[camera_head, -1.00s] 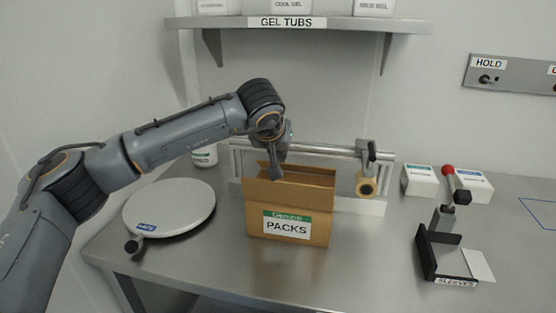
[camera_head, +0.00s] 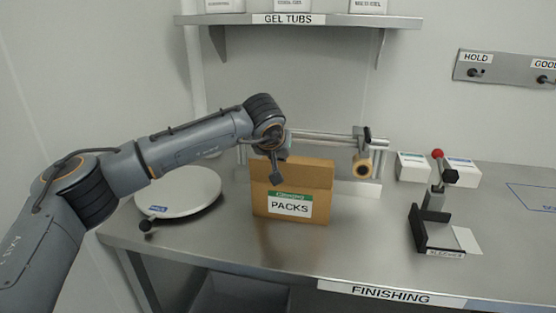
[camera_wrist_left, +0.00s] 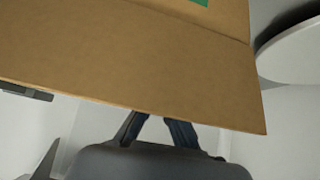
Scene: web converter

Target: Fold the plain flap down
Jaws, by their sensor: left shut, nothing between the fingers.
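A brown cardboard box (camera_head: 315,212) stands on the steel bench, its green-and-white PACKS label (camera_head: 290,205) facing me. A plain cardboard panel (camera_head: 310,172) stands up at its top. My left gripper (camera_head: 277,180) is shut and empty, pointing down at the box's upper left. In the left wrist view, cardboard (camera_wrist_left: 130,65) fills the upper part, with a crease and a bit of green label at the top. The gripper fingers (camera_wrist_left: 160,125) run up to the cardboard's edge, their tips hidden behind it. I cannot tell whether they touch. My right gripper is out of view.
A round white plate (camera_head: 190,190) lies left of the box. A rail with a tape roll (camera_head: 362,169) runs behind it. White cartons (camera_head: 413,167) and a black sleeve holder with a red-knobbed lever (camera_head: 437,154) stand right. The bench front (camera_head: 330,265) is clear.

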